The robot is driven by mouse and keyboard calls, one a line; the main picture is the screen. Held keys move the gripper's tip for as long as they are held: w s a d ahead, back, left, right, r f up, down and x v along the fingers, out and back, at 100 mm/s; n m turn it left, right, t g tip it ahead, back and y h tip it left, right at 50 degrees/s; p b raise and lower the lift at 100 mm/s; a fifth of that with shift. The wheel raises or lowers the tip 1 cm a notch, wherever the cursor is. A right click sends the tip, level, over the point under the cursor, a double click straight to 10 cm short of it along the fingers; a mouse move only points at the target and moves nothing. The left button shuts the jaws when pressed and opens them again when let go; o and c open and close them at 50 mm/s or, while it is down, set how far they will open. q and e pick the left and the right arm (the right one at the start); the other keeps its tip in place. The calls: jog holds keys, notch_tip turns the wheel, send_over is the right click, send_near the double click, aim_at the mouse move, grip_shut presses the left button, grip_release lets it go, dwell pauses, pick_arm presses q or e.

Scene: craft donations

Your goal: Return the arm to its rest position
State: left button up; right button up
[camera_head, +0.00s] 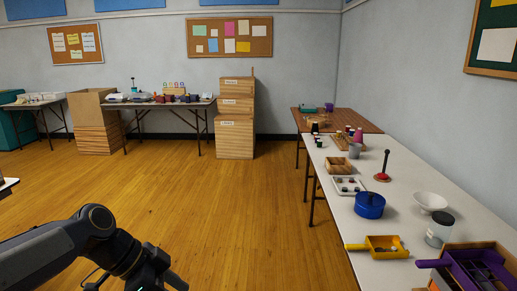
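My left arm comes in at the lower left of the head view, bent over the wooden floor. Its end runs off the bottom edge, so its gripper fingers cannot be made out. My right arm and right gripper are not in view. No object shows held in the visible part of the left arm.
A long white table (408,206) runs along the right, with a blue pot (369,206), white bowl (430,201), glass jar (440,230), yellow tray (384,247) and purple organiser (475,268). Stacked boxes (236,118) stand at the back wall. The middle floor (225,205) is clear.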

pick_arm(q)
jog(key=s+a+r+n+t+y+p, duration=0.2)
jog(key=s+r+n+p, duration=0.1)
jog(key=s+n+p, duration=0.3)
jog(key=s+a+r+n+t+y+p, duration=0.1)
jog(key=s+a+r+n+t+p, duration=0.1)
jog(key=s+n+p, duration=0.4)
jog(key=shift+s+a+r+n+t+y, duration=0.35)
jog(key=shift+s+a+r+n, duration=0.35)
jog(key=shift+s+n, duration=1.25)
jog(key=shift+s+d+r+m, duration=0.1)
jog(key=shift+s+d+m, duration=0.05)
jog(key=shift+s+m, duration=0.2)
